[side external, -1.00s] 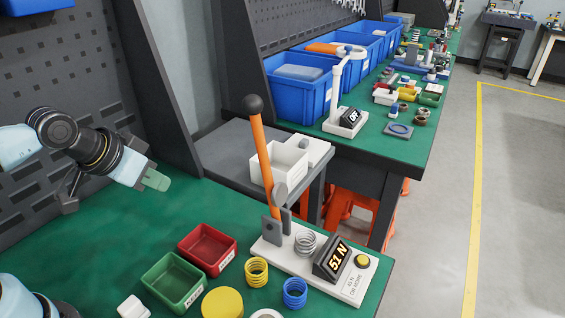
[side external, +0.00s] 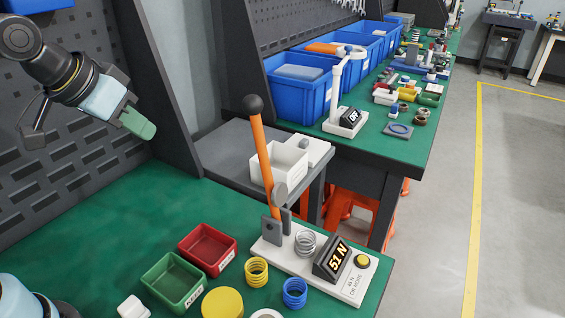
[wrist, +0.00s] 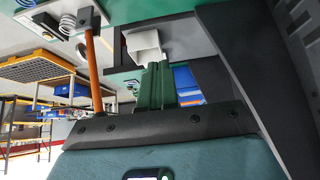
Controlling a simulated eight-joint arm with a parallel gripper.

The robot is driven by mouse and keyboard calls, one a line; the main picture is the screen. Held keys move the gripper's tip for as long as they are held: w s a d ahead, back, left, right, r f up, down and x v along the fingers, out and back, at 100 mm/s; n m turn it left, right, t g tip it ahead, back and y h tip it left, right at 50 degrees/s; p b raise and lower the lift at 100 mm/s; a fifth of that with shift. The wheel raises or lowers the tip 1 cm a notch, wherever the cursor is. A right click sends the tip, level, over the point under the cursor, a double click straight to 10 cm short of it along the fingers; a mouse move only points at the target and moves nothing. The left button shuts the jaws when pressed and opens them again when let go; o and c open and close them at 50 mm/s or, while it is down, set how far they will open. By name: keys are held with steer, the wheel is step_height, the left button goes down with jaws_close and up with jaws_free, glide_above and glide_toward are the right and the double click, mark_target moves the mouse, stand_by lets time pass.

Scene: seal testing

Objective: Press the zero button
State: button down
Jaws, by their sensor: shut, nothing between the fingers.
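The press tester has a white base (side external: 273,256) on the green bench, with an upright orange lever (side external: 263,150) topped by a black ball. A silver spring (side external: 305,243) stands on the base. The black display (side external: 333,260) reads 51 N. A yellow button (side external: 362,261) sits at the right end of the base, beside a printed label. My gripper (side external: 141,128) has green fingers, shut and empty, high above the bench at the left, far from the button. In the wrist view the fingers (wrist: 155,85) are together; the lever (wrist: 92,65) shows to their left.
A red bin (side external: 207,248) and a green bin (side external: 174,281) stand left of the tester. The lever stands between my gripper and the button. The bench behind the bins is clear.

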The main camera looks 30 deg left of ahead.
step_height(320, 180, up, 8)
steer(key=f, duration=0.1)
steer(key=m+t+h, duration=0.1)
steer(key=m+h, duration=0.3)
steer(key=m, duration=1)
glide_above(360, 262)
step_height(360, 262, down, 18)
steer(key=shift+f, duration=0.6)
steer(key=shift+f, duration=4.4)
